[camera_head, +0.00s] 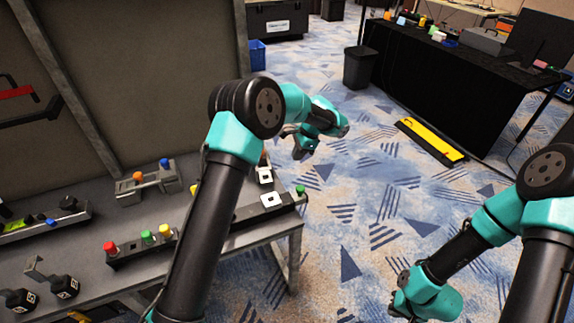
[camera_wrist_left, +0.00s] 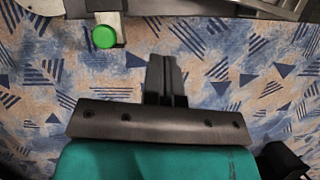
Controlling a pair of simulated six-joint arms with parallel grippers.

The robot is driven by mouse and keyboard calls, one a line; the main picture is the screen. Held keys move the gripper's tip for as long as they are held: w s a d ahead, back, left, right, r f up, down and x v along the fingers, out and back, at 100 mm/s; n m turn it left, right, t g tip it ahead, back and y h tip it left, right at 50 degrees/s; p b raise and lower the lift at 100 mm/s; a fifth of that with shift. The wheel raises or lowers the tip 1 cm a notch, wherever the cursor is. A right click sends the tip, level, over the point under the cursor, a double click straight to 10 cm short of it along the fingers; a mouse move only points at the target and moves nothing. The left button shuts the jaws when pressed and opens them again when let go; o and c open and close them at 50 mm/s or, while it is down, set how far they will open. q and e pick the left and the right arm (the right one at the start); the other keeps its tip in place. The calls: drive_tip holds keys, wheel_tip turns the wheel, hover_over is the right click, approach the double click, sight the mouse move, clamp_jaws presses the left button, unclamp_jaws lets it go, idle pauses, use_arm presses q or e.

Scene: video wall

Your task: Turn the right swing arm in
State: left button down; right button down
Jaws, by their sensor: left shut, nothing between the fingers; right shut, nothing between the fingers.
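A dark bar with a green knob (camera_head: 300,189) at its tip, which looks like the right swing arm (camera_head: 284,208), reaches past the right end of the grey bench. Its inner part is hidden behind my left arm. The green knob also shows in the left wrist view (camera_wrist_left: 104,37), at upper left on a pale metal piece. My left gripper (camera_head: 300,148) is shut and empty over the floor beyond the bench's right end, apart from the knob. Its closed fingers show in the wrist view (camera_wrist_left: 166,78). My right gripper (camera_head: 398,306) is low at bottom right, shut and empty.
The grey bench (camera_head: 215,262) holds a block with red, green and yellow knobs (camera_head: 140,245), a grey bracket (camera_head: 146,185) and black weights (camera_head: 66,288). Tall panels stand behind it. Open carpet lies to the right; a black bin (camera_head: 360,68) and black-draped table (camera_head: 430,75) are farther back.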

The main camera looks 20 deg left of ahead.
use_arm(q)
drive_tip(key=s+a+f, duration=0.1)
drive_tip(key=a+f, duration=0.1)
drive_tip(key=f, duration=0.1)
drive_tip(key=s+a+f, duration=0.1)
drive_tip(key=a+f, duration=0.1)
drive_tip(key=f, duration=0.1)
drive_tip(key=s+a+f, duration=0.1)
drive_tip(key=f, duration=0.2)
drive_tip(key=shift+s+a, duration=0.15)
drive_tip(key=shift+a, duration=0.25)
drive_tip(key=shift+s+a, duration=0.25)
drive_tip(key=shift+a, duration=0.1)
drive_tip(key=shift+r, duration=0.1)
